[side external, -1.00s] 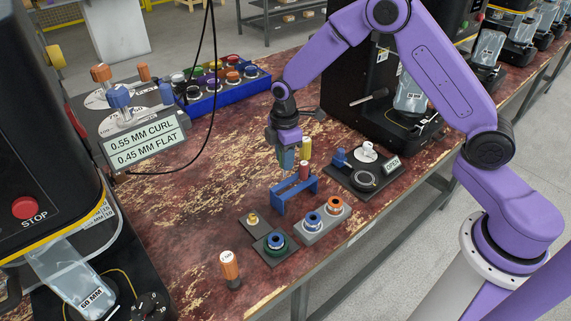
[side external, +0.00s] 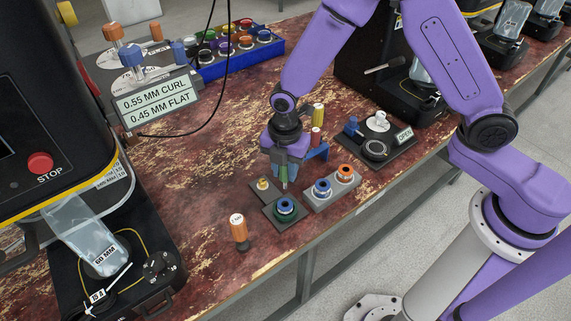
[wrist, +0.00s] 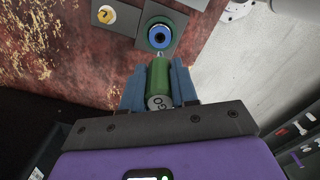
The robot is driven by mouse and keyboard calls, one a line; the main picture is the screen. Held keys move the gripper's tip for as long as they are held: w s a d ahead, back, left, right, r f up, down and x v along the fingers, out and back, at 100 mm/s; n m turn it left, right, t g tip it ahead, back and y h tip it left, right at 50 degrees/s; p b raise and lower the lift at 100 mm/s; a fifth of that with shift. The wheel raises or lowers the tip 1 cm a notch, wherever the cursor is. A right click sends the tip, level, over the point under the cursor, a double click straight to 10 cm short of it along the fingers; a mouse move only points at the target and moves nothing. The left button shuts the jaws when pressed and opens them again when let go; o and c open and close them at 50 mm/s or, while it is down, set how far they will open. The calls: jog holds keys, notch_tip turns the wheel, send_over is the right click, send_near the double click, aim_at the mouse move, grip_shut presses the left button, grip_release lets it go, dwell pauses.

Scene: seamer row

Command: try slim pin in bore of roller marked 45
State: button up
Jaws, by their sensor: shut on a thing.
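My gripper (side external: 282,172) is shut on a green-handled pin (wrist: 159,80), whose handle end reads "GO". It also shows between the blue fingers in the wrist view. Its thin metal tip (wrist: 159,54) points at the blue roller (wrist: 160,36), which sits in a green ring on a dark plate. In the side view this roller (side external: 285,206) is just below the gripper. The tip looks close to the bore, but I cannot tell if it touches or enters. Another blue roller (side external: 322,187) and an orange roller (side external: 345,171) stand on a grey block. I cannot read a 45 on any roller.
A blue rack (side external: 318,153) with red and yellow pins stands behind the gripper. A small brass piece (side external: 262,183) lies on a plate left of the roller. A black fixture marked OPEN (side external: 374,150) is at the right.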

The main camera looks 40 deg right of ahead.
aim_at(285, 187)
jog(key=shift+f, duration=0.1)
jog(key=shift+f, duration=3.05)
jog(key=shift+f, duration=1.55)
dwell(0.5)
jog(key=shift+r, duration=0.15)
dwell(0.6)
jog(key=shift+r, duration=2.35)
